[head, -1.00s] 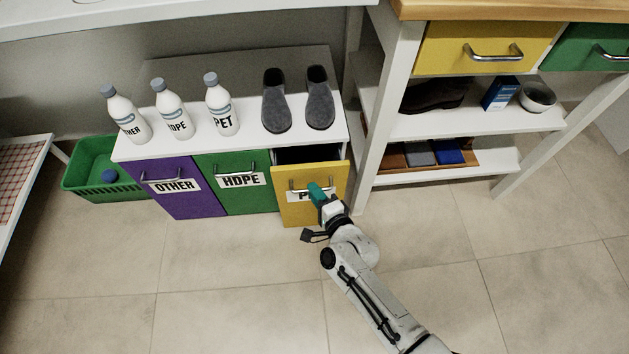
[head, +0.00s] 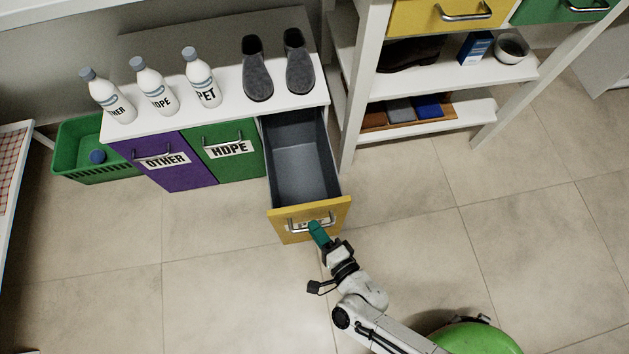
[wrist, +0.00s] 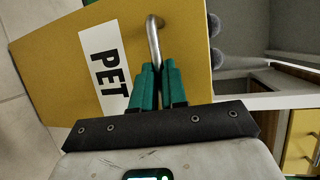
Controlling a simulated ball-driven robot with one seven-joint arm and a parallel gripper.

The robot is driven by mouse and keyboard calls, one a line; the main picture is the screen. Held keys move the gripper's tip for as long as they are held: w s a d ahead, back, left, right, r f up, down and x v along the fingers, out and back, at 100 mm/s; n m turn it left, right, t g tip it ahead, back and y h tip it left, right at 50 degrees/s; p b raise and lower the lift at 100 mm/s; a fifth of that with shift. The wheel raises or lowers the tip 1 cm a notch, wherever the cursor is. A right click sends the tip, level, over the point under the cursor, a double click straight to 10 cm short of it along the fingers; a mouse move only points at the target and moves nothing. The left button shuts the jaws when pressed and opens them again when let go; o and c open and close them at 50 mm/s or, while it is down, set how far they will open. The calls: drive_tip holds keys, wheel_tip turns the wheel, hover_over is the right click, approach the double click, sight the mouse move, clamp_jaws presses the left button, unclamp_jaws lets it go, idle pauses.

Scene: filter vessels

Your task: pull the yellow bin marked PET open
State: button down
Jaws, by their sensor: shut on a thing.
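The yellow bin marked PET (head: 282,231) is pulled well out of the white cabinet. Its grey inside shows and looks empty. Its front fills much of the wrist view (wrist: 60,55), with the PET label readable and turned on its side. My gripper (head: 314,230), with teal fingers, is at the front of the bin. In the wrist view my gripper (wrist: 158,72) is shut on the bin's metal bar handle (wrist: 153,30). The fingertips hide part of the handle, and in the head view they cover part of the label.
The purple OTHER bin (head: 163,180) and green HDPE bin (head: 229,165) are closed. Bottles marked OTHER (head: 110,104), HDPE (head: 157,92) and PET (head: 203,82) and grey slippers (head: 257,75) stand on the cabinet top. A green basket (head: 85,135) sits left. Floor in front is clear.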

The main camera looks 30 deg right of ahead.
drive_tip(key=shift+s, duration=0.2)
drive_tip(key=c, duration=1.2)
unclamp_jaws()
drive_tip(key=shift+o, duration=0.2)
drive_tip(key=a+p+v, duration=0.1)
drive_tip(key=v, duration=0.9)
drive_tip(key=shift+s+d, duration=0.35)
drive_tip(key=shift+d, duration=0.1)
drive_tip(key=shift+r, duration=0.1)
